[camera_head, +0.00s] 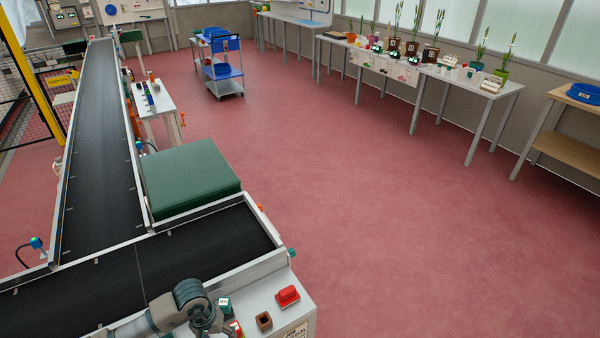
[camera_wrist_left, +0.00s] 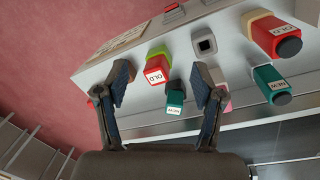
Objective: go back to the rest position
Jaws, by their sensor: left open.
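My left gripper (camera_wrist_left: 163,92) is open in the left wrist view, its two dark fingers apart with nothing held. A teal block marked NEW (camera_wrist_left: 174,98) and a red-and-green block marked OLD (camera_wrist_left: 157,70) show beyond and between the fingertips, apart from them as far as I can tell. In the head view my left arm (camera_head: 186,302) comes in at the bottom, over the edge of the conveyor and the grey worktop; its fingers cannot be made out there. My right gripper is not in view.
Another red OLD piece (camera_wrist_left: 276,36), a teal NEW piece (camera_wrist_left: 270,84) and a square socket (camera_wrist_left: 205,45) sit on the grey worktop (camera_head: 262,297). Black conveyors (camera_head: 98,150) run left; red floor (camera_head: 400,220) is clear.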

